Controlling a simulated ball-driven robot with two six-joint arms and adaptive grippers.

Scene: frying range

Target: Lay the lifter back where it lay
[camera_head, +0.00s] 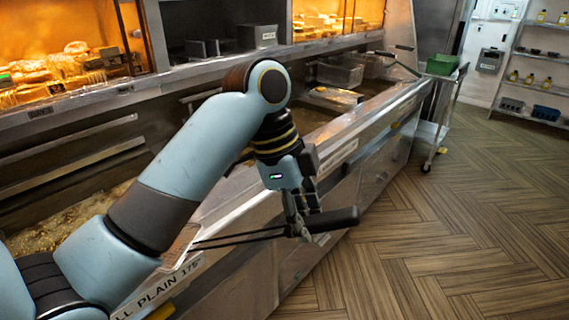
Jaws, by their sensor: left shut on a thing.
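My left gripper (301,228) is shut on the lifter (334,219), near the inner end of its thick black handle. The handle points right, over the floor side of the range. Two thin dark rods (240,238) run left from the gripper, across the range's front edge. My right gripper is not in view.
The frying range's steel front (335,180) runs from lower left to upper right. Lit food cabinets (65,70) stand behind it. A trolley (434,130) with a green tub (442,64) stands at its far end. The wood-patterned floor (460,220) on the right is clear.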

